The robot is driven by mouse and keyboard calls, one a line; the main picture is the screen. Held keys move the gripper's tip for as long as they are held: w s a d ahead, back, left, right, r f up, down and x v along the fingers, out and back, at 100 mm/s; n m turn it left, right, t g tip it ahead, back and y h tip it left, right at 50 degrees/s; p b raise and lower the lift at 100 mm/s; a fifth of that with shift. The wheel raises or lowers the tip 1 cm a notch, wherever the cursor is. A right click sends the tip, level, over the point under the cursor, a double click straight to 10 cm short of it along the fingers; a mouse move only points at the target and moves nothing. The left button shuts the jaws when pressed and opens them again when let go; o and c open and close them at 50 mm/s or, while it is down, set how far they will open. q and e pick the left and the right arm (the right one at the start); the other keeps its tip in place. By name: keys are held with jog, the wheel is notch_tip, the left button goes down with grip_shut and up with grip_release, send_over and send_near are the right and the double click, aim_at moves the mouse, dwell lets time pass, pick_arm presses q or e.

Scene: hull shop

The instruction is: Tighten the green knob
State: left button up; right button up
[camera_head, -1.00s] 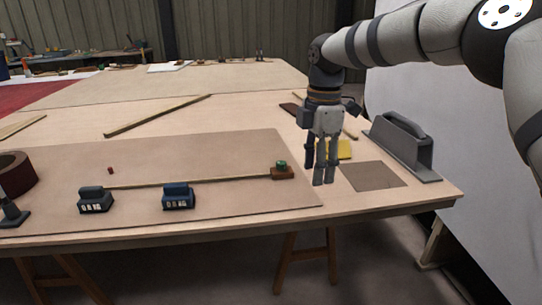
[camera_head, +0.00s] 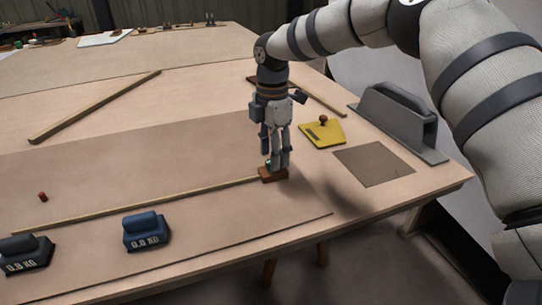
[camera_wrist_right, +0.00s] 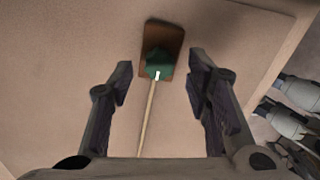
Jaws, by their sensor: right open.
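The green knob (camera_wrist_right: 158,62) sits on a small brown wooden block (camera_wrist_right: 162,40) at the end of a long thin wooden strip (camera_wrist_right: 147,120). In the head view the block (camera_head: 272,175) shows, and the knob is mostly hidden by my right gripper. My right gripper (camera_head: 277,163) points down right over the knob. In the wrist view its two fingers (camera_wrist_right: 160,75) are apart, one on each side of the knob, with gaps to it. I cannot tell whether the fingertips are down at knob height. My left gripper is not in view.
Two dark weights, one blue (camera_head: 147,231) and one grey (camera_head: 24,256), stand by the strip (camera_head: 150,206). A yellow piece with a small knob (camera_head: 323,133), a brown square sheet (camera_head: 374,163) and a grey handled tool (camera_head: 398,122) lie to the right, near the table edge.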

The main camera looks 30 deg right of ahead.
jog(key=shift+f, duration=0.8)
jog(key=shift+c, duration=0.4)
grip_shut()
